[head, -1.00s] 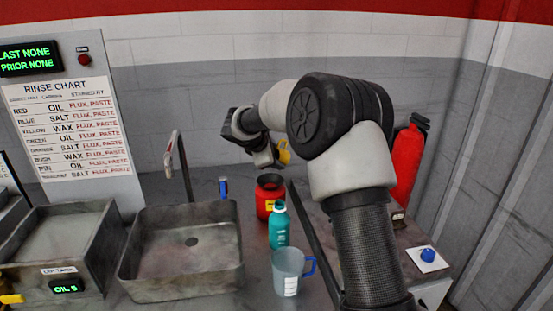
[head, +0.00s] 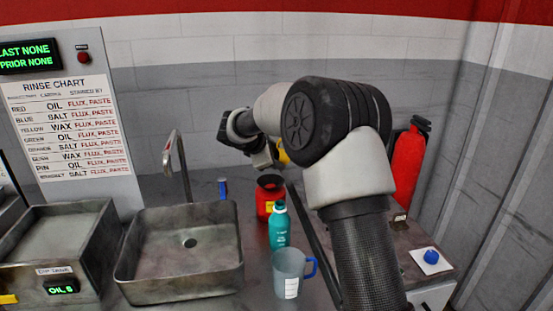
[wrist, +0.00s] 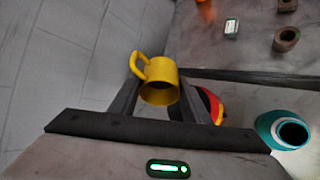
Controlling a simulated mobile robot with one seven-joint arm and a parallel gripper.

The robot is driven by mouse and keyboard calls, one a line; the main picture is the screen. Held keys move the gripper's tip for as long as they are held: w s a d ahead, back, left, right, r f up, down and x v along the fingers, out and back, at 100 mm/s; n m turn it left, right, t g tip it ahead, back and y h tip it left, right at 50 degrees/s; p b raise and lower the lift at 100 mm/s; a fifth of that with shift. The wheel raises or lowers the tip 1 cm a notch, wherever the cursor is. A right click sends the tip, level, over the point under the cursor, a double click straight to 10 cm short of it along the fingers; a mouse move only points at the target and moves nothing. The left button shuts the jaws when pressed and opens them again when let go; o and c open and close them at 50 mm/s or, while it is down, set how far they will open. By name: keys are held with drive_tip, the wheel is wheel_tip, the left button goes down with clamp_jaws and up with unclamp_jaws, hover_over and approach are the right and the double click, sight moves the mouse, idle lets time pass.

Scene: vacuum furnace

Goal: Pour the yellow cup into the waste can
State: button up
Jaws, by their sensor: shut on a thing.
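The yellow cup (wrist: 164,72) is between the fingers of my gripper (wrist: 157,100) in the wrist view. Its handle points to the upper left and its dark mouth faces the camera. The jaws are shut on it. In the head view my gripper (head: 266,158) is above and behind the red can, and only a sliver of the yellow cup (head: 283,157) shows beside my arm. The red waste can (head: 268,196) with a black, funnel-like top stands on the bench. In the wrist view the can (wrist: 215,105) is partly hidden behind the right finger. The cup's contents cannot be made out.
A teal bottle (head: 279,228) stands just in front of the can, with a clear jug (head: 289,271) with a blue handle nearer. A metal sink (head: 180,281) with a tap (head: 178,160) is to the left. A red extinguisher (head: 408,165) stands at the right.

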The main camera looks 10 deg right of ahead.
drive_tip(key=shift+s+a+r+n+t+h+b, duration=0.15)
drive_tip(key=shift+t+h+b, duration=0.45)
drive_tip(key=shift+b, duration=1.8)
drive_tip(key=shift+s+a+r+n+t+h+b, duration=0.15)
drive_tip(key=shift+t+h+b, duration=0.45)
drive_tip(key=shift+b, duration=1.75)
drive_tip(key=shift+w, duration=0.1)
idle(0.3)
